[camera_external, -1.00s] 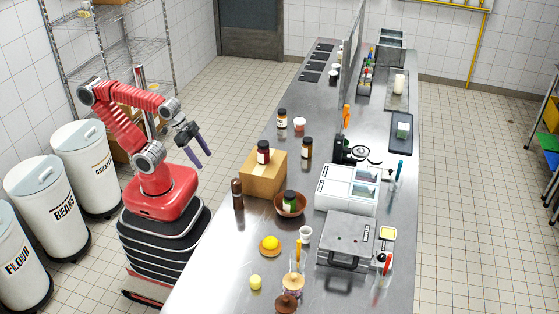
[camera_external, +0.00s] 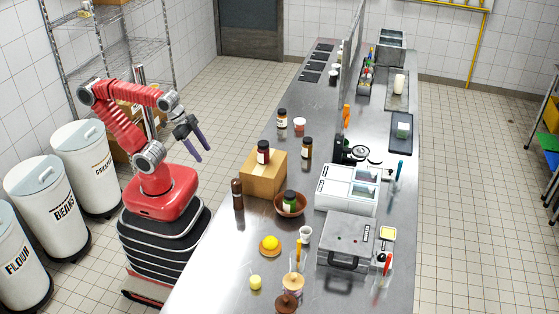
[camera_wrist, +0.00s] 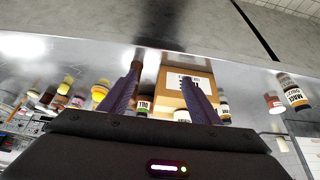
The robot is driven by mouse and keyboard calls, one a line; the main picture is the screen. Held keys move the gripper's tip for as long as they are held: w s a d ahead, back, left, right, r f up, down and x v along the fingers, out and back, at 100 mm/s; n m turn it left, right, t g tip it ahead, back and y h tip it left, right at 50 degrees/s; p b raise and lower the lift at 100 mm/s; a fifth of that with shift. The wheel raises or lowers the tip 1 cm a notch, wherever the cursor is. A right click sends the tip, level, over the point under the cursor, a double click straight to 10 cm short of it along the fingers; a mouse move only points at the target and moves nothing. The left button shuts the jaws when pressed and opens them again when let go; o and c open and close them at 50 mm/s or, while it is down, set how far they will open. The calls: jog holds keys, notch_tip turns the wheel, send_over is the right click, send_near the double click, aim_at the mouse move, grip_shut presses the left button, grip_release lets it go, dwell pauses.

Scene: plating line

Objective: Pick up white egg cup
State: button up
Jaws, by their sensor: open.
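The white egg cup (camera_external: 305,233) stands on the steel counter, just left of the grey press-like machine and right of the orange dish with a yellow item. My gripper (camera_external: 199,153) is open and empty. It hangs off the counter's left side, well away from the egg cup, with its fingers pointing down and right. In the wrist view my two dark fingers (camera_wrist: 160,92) are spread apart with a cardboard box beyond them. I cannot make out the egg cup for certain in the wrist view.
The cardboard box (camera_external: 263,178) with a jar on top stands near the counter's left edge. A dark pepper mill (camera_external: 237,194) and a brown bowl (camera_external: 291,205) holding a jar stand near it. A white two-lid machine (camera_external: 347,190) is to the right. Floor between me and the counter is clear.

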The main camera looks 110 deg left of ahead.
jog(key=w+d+m+t+h, duration=0.15)
jog(key=w+d, duration=0.35)
jog(key=w, duration=0.7)
jog(key=w+d+r+t, duration=0.1)
jog(key=w+d+t, duration=0.3)
jog(key=w, duration=0.8)
jog(key=w+d+m+t+h, duration=0.15)
jog(key=w+d, duration=0.45)
jog(key=w, duration=0.7)
notch_tip(320, 180, down, 11)
jog(key=shift+s+a+n+y, duration=0.15)
jog(key=shift+n+y, duration=0.15)
jog(key=shift+n, duration=0.1)
send_near(305, 232)
jog(key=shift+w+d+r, duration=0.15)
jog(key=shift+w+d, duration=0.35)
jog(key=shift+w, duration=0.3)
jog(key=shift+w+d+r, duration=0.1)
jog(key=shift+w+d, duration=0.4)
jog(key=shift+w, duration=0.25)
